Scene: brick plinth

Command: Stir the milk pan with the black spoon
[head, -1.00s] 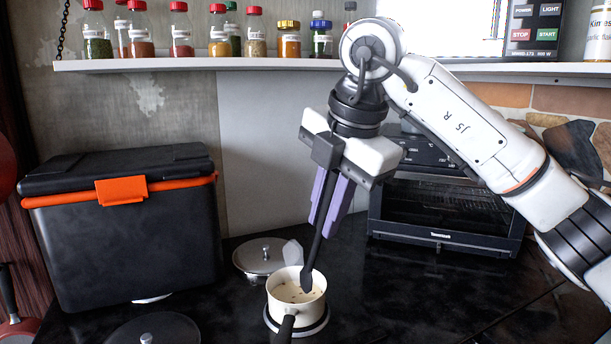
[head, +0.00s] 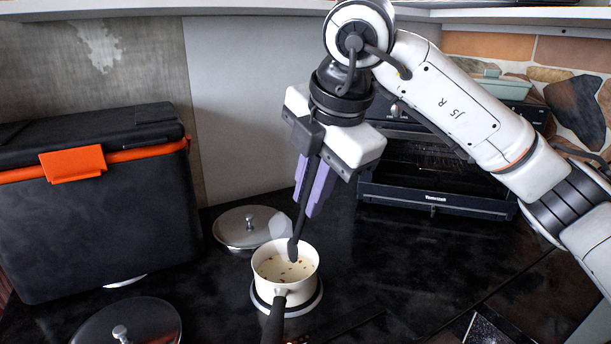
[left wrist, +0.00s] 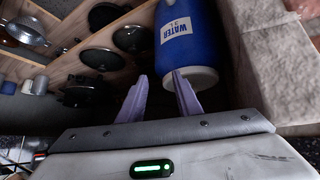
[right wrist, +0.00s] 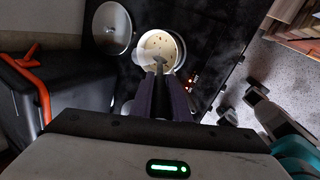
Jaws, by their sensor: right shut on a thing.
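The small cream milk pan (head: 262,291) stands on the dark counter in the head view, its black handle pointing toward me. It holds pale milk with brown specks. My right gripper (head: 314,200) is above and behind the pan, shut on the black spoon (head: 299,225). The spoon slants down with its head over the milk near the back of the pan; I cannot tell how deep it dips. In the right wrist view the pan (right wrist: 179,43) lies just beyond the fingertips (right wrist: 166,75). My left gripper (left wrist: 161,82) is open and empty, seen only in its wrist view.
A steel lid (head: 240,230) lies behind the pan at left, another lid (head: 125,325) at front left. A black cooler (head: 95,225) with an orange latch stands left, a toaster oven (head: 430,185) behind right. A blue water container (left wrist: 188,45) is near my left gripper.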

